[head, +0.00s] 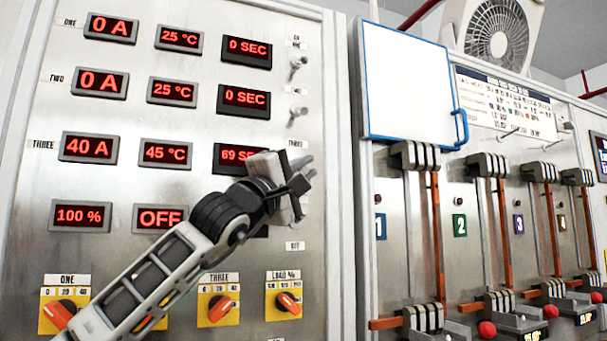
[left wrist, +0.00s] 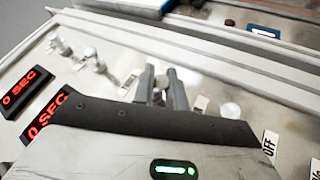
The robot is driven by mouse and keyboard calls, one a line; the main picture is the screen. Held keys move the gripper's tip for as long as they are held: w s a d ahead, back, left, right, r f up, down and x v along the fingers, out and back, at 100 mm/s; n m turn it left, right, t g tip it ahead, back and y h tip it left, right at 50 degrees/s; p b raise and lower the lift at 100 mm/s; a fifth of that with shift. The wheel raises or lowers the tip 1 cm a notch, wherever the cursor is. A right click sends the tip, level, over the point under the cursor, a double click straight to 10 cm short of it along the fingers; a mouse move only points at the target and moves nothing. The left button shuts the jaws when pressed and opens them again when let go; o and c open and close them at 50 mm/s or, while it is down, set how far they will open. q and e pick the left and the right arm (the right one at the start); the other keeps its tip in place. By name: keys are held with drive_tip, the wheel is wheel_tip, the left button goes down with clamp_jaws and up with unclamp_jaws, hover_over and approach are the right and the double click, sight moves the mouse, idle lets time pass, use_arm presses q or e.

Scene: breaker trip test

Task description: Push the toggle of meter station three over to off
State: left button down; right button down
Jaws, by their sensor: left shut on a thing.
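The meter station three row reads 40 A (head: 88,148), 45 °C and 69 SEC (head: 238,158) in the head view. My left gripper (head: 303,172) is at the right end of this row and covers its toggle there. In the left wrist view, the left gripper's fingers (left wrist: 162,88) are close together around a small toggle (left wrist: 162,76), shut on it. Which way that toggle leans cannot be told. The toggles of station one (head: 298,66) and station two (head: 297,111) stick out above, clear of the gripper. My right gripper is not in view.
Below are displays reading 100 % (head: 81,216) and OFF (head: 160,217), then orange rotary knobs, one labelled LOAD (head: 289,303). My left arm crosses the panel's lower part. A blue-framed white board (head: 408,85), a fan (head: 497,35) and numbered breakers (head: 437,240) are at right.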

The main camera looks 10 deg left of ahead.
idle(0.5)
use_arm(q)
drive_tip(key=c, duration=1.7)
unclamp_jaws()
drive_tip(key=shift+s, duration=0.1)
drive_tip(key=shift+c, duration=0.2)
